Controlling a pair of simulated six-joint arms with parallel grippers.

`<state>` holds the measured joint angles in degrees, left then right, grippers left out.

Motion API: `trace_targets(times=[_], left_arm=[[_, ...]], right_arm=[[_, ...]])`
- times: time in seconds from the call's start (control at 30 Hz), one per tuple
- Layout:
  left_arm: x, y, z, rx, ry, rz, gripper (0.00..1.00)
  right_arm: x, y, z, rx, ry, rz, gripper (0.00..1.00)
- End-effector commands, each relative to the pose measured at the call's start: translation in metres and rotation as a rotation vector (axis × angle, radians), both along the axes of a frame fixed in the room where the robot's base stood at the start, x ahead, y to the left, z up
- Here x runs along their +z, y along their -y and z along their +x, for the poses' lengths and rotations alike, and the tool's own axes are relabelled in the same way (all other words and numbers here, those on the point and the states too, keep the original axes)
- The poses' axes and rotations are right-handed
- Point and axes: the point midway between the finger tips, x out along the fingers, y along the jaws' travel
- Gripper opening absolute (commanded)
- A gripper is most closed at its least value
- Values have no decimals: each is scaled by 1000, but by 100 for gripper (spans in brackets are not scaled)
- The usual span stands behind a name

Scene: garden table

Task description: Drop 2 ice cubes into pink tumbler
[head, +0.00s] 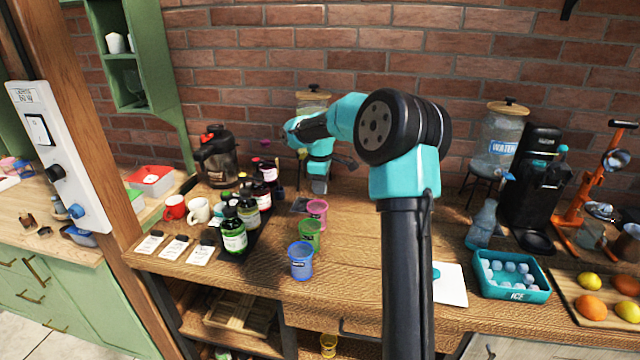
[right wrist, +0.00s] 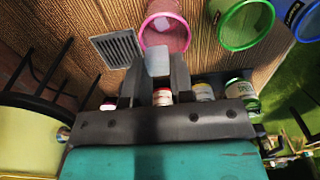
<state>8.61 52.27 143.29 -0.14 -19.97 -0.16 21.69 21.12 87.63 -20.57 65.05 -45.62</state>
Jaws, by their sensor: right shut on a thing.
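The pink tumbler (head: 317,209) stands upright on the wooden counter, behind the green tumbler. In the right wrist view, the pink tumbler (right wrist: 182,38) lies just beyond my fingertips, with a small pale shape inside that looks like an ice cube. My right gripper (right wrist: 158,72) is shut on a whitish, translucent ice cube (right wrist: 157,60), held close to the tumbler's opening. In the head view my right gripper (head: 319,185) hangs above and behind the tumbler. More ice cubes lie in the teal ice tray (head: 514,294) at the right. My left gripper is not in view.
The green tumbler (head: 310,234) and blue tumbler (head: 301,261) stand in front of the pink one. Bottles (head: 233,232) and mugs (head: 198,210) crowd the left. A drip grate (right wrist: 116,47) lies beside the pink tumbler. A glass dispenser (head: 312,101) stands behind.

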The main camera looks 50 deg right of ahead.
Motion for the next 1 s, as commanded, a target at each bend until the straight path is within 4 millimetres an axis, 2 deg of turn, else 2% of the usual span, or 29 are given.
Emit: trace_targets(times=[0.03,0.07,0.37,0.73,0.87,1.0], left_arm=[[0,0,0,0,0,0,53],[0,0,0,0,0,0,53],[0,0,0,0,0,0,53],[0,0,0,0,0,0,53],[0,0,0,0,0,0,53],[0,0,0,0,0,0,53]], right_arm=[[0,0,0,0,0,0,0],[0,0,0,0,0,0,24],[0,0,0,0,0,0,52],[6,0,0,0,2,-1,52],[20,0,1,0,3,-2,52],[42,0,1,0,4,-2,52]])
